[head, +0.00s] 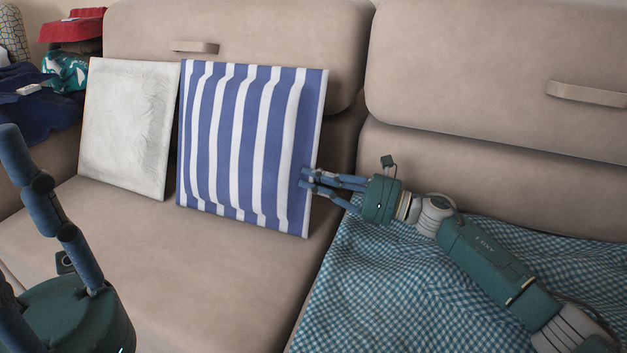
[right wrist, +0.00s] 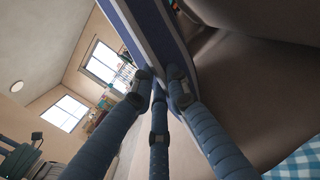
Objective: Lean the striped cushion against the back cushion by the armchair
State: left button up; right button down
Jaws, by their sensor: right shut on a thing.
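The striped cushion (head: 245,140), blue and white, stands nearly upright on the left sofa seat, tilted back toward the left back cushion (head: 260,30). Its lower edge is at the seat; whether it bears on the seat I cannot tell. My right gripper (head: 308,178) is shut on its right edge. In the right wrist view the fingers pinch the cushion's edge (right wrist: 158,45). A plain white cushion (head: 128,125) leans to its left. My left gripper (head: 50,230) is in the near left corner, only partly in view; its fingers look spread, with nothing seen between them.
A blue checked cloth (head: 390,265) covers the right seat under my right arm. Dark blue cloth (head: 45,105) and a red item (head: 72,28) lie at the far left. The left seat's front (head: 180,260) is bare.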

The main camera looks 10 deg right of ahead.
jog(key=c, duration=1.6)
grip_release()
jog(key=shift+r, duration=0.15)
jog(key=shift+c, duration=0.2)
jog(key=shift+f, duration=0.2)
jog(key=r+v, duration=0.1)
jog(key=v, duration=1.1)
jog(key=shift+f, duration=0.4)
